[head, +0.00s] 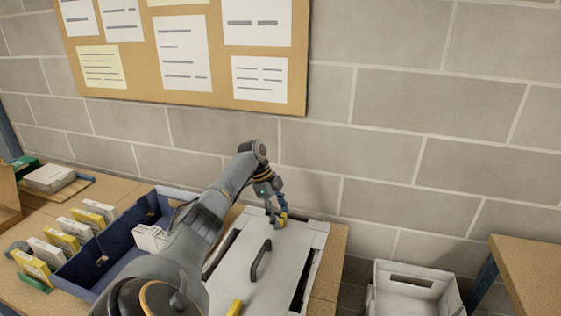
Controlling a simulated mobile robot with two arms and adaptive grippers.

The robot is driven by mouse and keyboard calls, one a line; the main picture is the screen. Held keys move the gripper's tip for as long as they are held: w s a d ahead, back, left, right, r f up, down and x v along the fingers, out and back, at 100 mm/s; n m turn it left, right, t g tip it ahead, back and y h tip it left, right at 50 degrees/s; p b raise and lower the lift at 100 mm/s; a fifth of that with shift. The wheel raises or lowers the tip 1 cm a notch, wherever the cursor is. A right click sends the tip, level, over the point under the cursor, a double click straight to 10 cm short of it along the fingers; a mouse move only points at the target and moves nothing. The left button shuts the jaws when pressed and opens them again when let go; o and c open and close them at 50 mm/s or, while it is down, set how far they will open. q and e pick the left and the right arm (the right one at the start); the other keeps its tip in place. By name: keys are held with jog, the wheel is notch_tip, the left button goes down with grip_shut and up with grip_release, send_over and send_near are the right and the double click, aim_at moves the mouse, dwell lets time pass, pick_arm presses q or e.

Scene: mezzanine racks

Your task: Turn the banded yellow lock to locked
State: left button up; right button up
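A light grey case or panel (246,262) with a dark handle (261,260) lies on the wooden bench. A small yellow part (283,218) shows at its far edge, right at the fingertips of my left gripper (275,213). A second yellow part (235,307) shows at the near edge, partly cut off by the frame. Bands cannot be made out on either, nor which way a lock is turned. My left gripper points down over the far yellow part; its fingers are too small to tell open from shut. My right gripper is not in view.
A blue bin (97,257) with a white box (150,238) stands left of the case. Several yellow and white cartons (61,241) stand in a row further left. A white crate (413,283) is at lower right. A block wall with a pinboard (203,95) is behind.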

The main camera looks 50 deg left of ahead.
pick_arm(q)
jog(key=shift+o, duration=0.6)
jog(key=shift+a+r, duration=0.1)
jog(key=shift+r, duration=0.1)
jog(key=v, duration=1.1)
jog(key=shift+a+r, duration=0.15)
jog(key=shift+r, duration=0.1)
pick_arm(e)
jog(key=shift+d, duration=0.25)
pick_arm(q)
jog(key=shift+s, duration=0.15)
